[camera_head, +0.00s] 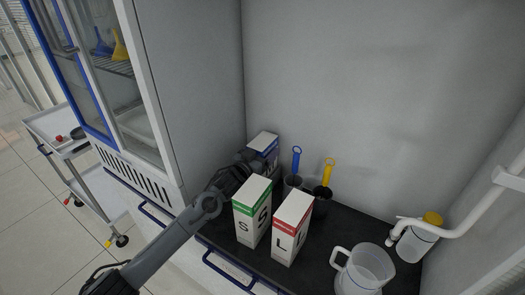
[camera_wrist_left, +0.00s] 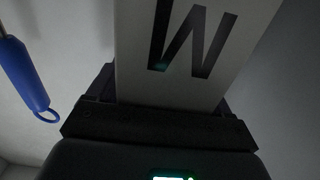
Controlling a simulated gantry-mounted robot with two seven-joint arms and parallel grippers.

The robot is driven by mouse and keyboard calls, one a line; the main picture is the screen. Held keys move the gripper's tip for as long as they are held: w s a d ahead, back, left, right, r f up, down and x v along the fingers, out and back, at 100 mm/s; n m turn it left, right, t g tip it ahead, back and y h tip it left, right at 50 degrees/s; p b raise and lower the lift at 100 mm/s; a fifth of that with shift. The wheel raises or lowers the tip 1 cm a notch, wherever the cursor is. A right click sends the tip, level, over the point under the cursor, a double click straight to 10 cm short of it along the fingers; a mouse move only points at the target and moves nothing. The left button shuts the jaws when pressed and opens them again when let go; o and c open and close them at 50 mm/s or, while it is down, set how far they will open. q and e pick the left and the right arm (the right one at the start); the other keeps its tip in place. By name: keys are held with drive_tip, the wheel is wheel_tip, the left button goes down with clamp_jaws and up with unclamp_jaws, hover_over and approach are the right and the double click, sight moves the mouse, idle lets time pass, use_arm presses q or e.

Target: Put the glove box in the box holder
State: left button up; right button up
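A white glove box with a blue band (camera_head: 264,143) is at the back left of the counter, against the grey cabinet side. My left gripper (camera_head: 250,160) is at this box, and the arm partly hides it. In the left wrist view, the white box face with a large black M (camera_wrist_left: 190,50) fills the space between the fingers of my left gripper (camera_wrist_left: 160,100), which lie against both its sides. A green-banded S box (camera_head: 252,211) and a red-banded L box (camera_head: 292,228) stand upright in front. I cannot make out a box holder. My right gripper is not in view.
Blue-handled (camera_head: 296,160) and yellow-handled (camera_head: 328,172) tools stand in dark cups behind the boxes. A clear jug (camera_head: 365,270) and a yellow-capped bottle (camera_head: 417,240) are at the right. A white pipe (camera_head: 475,215) crosses there. The black counter (camera_head: 345,228) has some bare room between.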

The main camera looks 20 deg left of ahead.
use_arm(q)
drive_tip(key=shift+o, duration=1)
drive_tip(key=shift+r+p+v, duration=0.2)
drive_tip(key=shift+p+v, duration=0.45)
drive_tip(key=shift+v, duration=2.1)
